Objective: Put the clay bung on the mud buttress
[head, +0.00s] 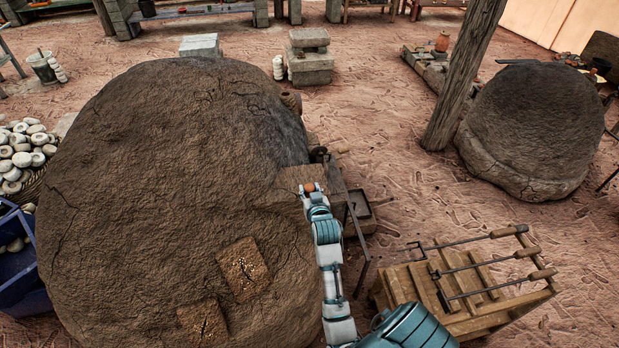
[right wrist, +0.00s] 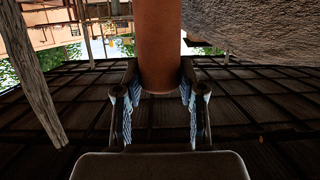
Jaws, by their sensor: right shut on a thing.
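The clay bung is a smooth orange-brown cylinder (right wrist: 159,45), held between the fingers of my right gripper (right wrist: 160,100) in the right wrist view. In the head view only a small orange end of the bung (head: 309,187) shows at the tip of my right gripper (head: 313,190). The mud buttress looks to be the flat-topped brown block (head: 297,174) against the right side of the big mud kiln. The gripper and bung are over or at its front edge; I cannot tell whether the bung touches it. My left gripper is out of view.
The large domed kiln (head: 160,150) fills the left and middle. A wooden stand (head: 440,300) with long-handled iron tools is at the lower right. A wooden post (head: 462,80) and a second mud dome (head: 535,125) stand further right. A dark tray (head: 360,205) lies right of the gripper.

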